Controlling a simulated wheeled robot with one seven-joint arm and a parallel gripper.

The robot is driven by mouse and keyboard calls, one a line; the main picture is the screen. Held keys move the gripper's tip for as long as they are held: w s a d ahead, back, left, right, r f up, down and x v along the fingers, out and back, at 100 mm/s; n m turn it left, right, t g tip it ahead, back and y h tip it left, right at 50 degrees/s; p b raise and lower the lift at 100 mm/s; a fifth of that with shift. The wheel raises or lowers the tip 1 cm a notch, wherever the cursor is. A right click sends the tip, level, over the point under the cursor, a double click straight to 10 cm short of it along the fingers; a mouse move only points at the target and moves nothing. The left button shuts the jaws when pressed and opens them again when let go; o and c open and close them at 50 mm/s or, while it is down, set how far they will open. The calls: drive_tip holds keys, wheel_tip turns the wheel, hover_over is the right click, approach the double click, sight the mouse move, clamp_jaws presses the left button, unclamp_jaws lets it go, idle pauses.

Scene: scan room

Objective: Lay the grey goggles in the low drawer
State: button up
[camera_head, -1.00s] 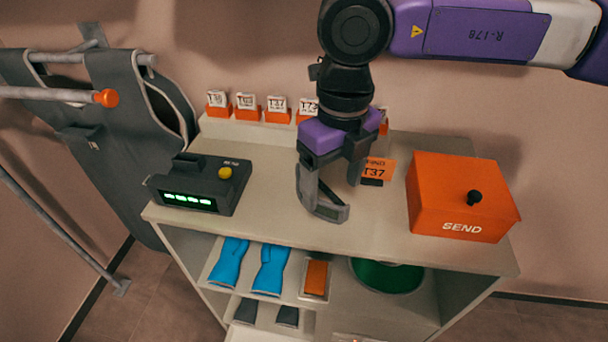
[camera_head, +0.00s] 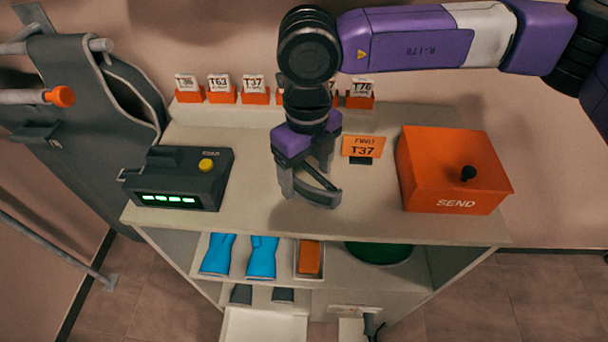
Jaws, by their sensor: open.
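The grey goggles (camera_head: 322,197) appear to lie on the counter top below my gripper, partly hidden by its fingers. My gripper (camera_head: 306,178) points down with its fingers apart, low over the goggles. I cannot tell whether the fingers touch them. A pale drawer-like panel (camera_head: 262,326) juts out low at the front of the cabinet, cut off by the bottom edge; its inside is not clearly seen.
A dark device (camera_head: 180,180) with green digits stands left on the counter (camera_head: 240,215), an orange SEND box (camera_head: 450,168) right. A FIND T37 card (camera_head: 363,146) and tag holders (camera_head: 253,92) are behind. Blue gloves (camera_head: 262,257) and an orange block (camera_head: 309,257) lie on the shelf below.

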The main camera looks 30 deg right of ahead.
sight(306, 173)
drive_tip(key=shift+f, duration=0.25)
clamp_jaws()
wheel_tip(306, 173, up, 10)
drive_tip(key=shift+r+b, duration=0.1)
drive_tip(key=shift+b, duration=0.35)
